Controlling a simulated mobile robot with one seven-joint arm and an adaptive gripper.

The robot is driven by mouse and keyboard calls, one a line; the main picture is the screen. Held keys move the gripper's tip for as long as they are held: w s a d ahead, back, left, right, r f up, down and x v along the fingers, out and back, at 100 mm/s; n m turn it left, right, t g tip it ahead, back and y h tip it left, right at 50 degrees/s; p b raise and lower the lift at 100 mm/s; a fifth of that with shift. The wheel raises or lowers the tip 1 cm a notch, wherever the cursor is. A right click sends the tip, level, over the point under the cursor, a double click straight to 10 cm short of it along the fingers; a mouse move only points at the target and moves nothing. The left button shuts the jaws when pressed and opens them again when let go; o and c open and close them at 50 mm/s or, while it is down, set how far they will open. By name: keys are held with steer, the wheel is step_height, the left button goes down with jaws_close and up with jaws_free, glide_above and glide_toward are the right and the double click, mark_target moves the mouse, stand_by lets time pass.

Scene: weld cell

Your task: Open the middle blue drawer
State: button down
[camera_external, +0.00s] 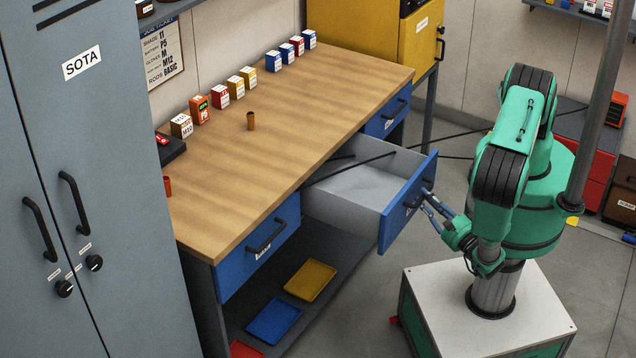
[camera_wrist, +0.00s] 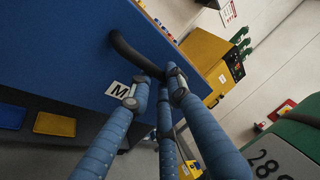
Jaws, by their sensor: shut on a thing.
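The middle blue drawer (camera_external: 392,226) stands pulled well out of the workbench, its pale grey inside showing and empty where visible. In the wrist view its blue front (camera_wrist: 60,50) carries a curved black handle (camera_wrist: 128,52) and a white label with an M (camera_wrist: 118,90). My gripper (camera_external: 428,198) is at the front of this drawer, shut on the handle. In the wrist view the blue fingers of my gripper (camera_wrist: 162,84) close around one end of the handle. The fingers partly hide that end.
The wooden worktop (camera_external: 270,150) holds several small boxes and a brown cup (camera_external: 250,121). Blue drawers on the left (camera_external: 258,245) and right (camera_external: 388,118) are shut. Trays, including a yellow one (camera_external: 310,280), lie on the lower shelf. A grey locker (camera_external: 90,180) stands left.

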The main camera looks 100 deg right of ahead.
steer(key=shift+a, duration=0.1)
steer(key=s+a, duration=0.3)
steer(key=shift+s+p, duration=0.1)
steer(key=shift+p, duration=0.25)
steer(key=c, duration=1.6)
jaws_free()
steer(key=shift+a, duration=0.15)
steer(key=shift+v, duration=5.9)
